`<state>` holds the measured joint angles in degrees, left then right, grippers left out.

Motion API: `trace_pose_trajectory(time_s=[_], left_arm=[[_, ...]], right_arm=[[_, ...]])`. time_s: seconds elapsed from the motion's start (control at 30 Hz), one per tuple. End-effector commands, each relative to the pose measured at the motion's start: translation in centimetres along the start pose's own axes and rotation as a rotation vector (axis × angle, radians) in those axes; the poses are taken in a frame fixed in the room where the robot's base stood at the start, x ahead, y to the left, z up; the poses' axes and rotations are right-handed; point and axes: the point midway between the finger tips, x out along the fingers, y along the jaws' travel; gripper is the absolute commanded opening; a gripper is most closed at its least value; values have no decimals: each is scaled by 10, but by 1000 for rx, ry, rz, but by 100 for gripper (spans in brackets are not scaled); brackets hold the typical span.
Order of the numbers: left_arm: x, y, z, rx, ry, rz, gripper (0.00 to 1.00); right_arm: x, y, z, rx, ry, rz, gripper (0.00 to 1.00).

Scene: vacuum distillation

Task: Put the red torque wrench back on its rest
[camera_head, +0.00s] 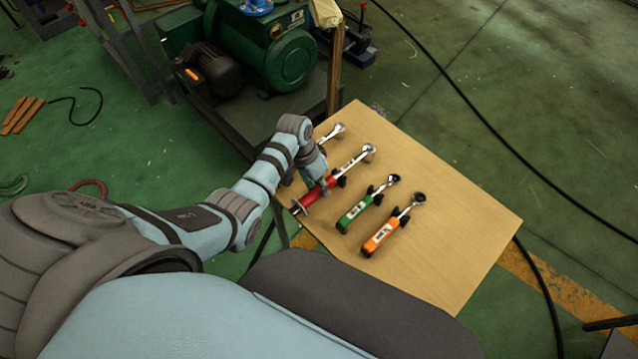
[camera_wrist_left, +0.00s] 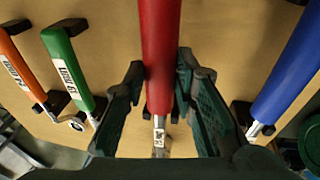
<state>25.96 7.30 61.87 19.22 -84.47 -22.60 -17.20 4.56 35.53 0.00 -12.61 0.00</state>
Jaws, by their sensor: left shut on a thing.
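The red torque wrench (camera_head: 313,194) lies along the left part of the tan table, its silver head (camera_head: 369,150) pointing away to the upper right. My left gripper (camera_head: 321,184) is shut on it near where the red handle meets the silver shaft. In the left wrist view the red handle (camera_wrist_left: 160,50) runs between the two green-and-black fingers of the gripper (camera_wrist_left: 158,98). A small black rest block (camera_head: 341,181) shows just right of the red wrench. I cannot tell whether the wrench touches its rest. My right gripper is not in view.
A green wrench (camera_head: 354,213) and an orange wrench (camera_head: 380,237) lie on black rests to the right. A blue wrench (camera_wrist_left: 290,75) is on the other side, mostly hidden by my arm in the head view. The table's right part (camera_head: 460,210) is bare. A green pump (camera_head: 280,55) stands behind.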

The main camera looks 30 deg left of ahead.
Motion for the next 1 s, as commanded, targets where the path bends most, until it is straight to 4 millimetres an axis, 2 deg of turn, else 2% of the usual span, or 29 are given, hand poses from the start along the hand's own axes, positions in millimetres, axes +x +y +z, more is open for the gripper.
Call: trace_pose_trajectory(time_s=[0.27,0.3,0.43,0.77,0.87,1.0], left_arm=[[7,-1,0,1,4,-1,0],[6,-1,0,1,4,-1,28],[6,-1,0,1,3,-1,49],[4,-2,2,0,-1,0,49],[-10,-2,0,1,2,-2,49],[-47,-2,1,2,4,-4,49]], right_arm=[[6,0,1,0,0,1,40],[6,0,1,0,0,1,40],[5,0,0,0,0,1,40],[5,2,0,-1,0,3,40],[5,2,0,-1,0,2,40],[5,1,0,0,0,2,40]])
